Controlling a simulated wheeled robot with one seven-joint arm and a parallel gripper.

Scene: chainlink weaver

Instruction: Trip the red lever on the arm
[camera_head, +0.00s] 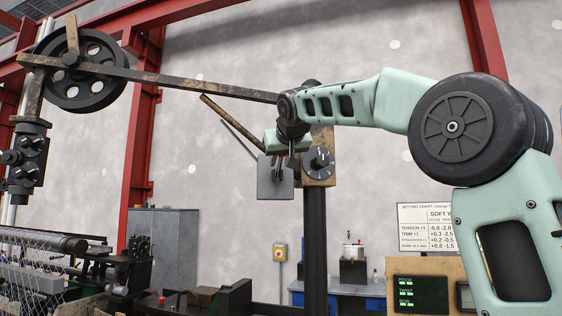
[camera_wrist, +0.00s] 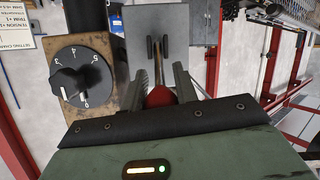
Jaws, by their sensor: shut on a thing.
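The red lever (camera_wrist: 160,97) shows in the wrist view as a red knob on a thin rod. Its rod runs up into a slotted grey plate (camera_wrist: 172,22). My gripper (camera_wrist: 158,82) is shut on the red knob, with one finger on each side of it. The machine's long arm (camera_head: 170,79) slopes down from the wheel toward the post behind my wrist.
A numbered dial (camera_head: 319,163) sits close beside the plate, on a rusty block at the top of a dark post (camera_head: 315,240). A thin rusty bar (camera_head: 230,122) slants nearby. A spoked black wheel (camera_head: 83,75) is at upper left. A weaving machine with wire mesh stands lower left.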

